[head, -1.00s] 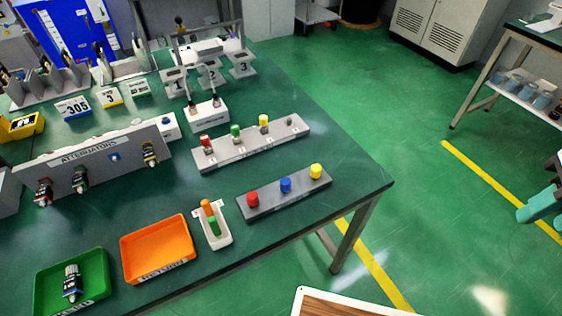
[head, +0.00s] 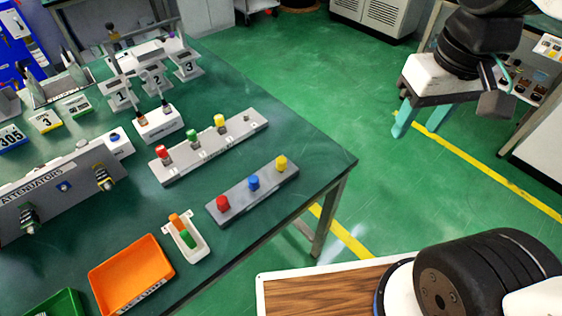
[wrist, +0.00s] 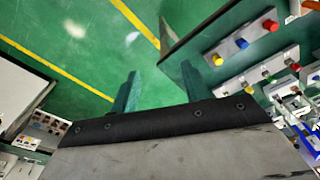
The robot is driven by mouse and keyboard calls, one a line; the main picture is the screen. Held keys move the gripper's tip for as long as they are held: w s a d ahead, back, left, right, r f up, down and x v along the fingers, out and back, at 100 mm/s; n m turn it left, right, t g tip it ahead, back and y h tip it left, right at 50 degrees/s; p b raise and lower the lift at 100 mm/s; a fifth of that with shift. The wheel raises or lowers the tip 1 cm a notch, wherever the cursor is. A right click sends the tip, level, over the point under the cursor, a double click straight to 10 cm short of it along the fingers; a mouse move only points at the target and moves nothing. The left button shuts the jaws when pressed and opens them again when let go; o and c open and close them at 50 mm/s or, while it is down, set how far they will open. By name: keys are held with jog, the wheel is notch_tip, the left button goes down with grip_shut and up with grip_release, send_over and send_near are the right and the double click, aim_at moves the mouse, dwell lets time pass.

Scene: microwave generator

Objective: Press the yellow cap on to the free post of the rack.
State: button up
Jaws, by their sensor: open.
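A yellow cap (head: 281,163) sits at the right end of a dark grey bar (head: 237,199), beside a blue and a red cap. Behind it is a light grey rack (head: 190,164) with red, green and yellow caps on its posts. The free post (head: 246,117) is a small bare stub at the rack's right end. My gripper (head: 421,114) is open and empty, out over the floor to the right of the table. In the wrist view its teal fingers (wrist: 162,90) are apart, and the bar's yellow cap (wrist: 270,25) shows at upper right, beyond them.
The green table (head: 330,150) has its corner facing my gripper. A white block (head: 159,123) and numbered stands (head: 153,80) are behind the rack. An orange tray (head: 130,275) and a small white holder (head: 185,240) are in front. Open floor lies between table and gripper.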

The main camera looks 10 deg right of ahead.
jog(key=w+a+f+n, duration=0.2)
jog(key=w+a+f, duration=0.15)
jog(key=w, duration=0.25)
jog(key=n+g, duration=0.1)
jog(key=n, duration=0.3)
send_over(281, 160)
notch_tip(281, 160, down, 12)
jog(key=shift+r, duration=0.1)
jog(key=shift+f, duration=4.5)
grip_shut()
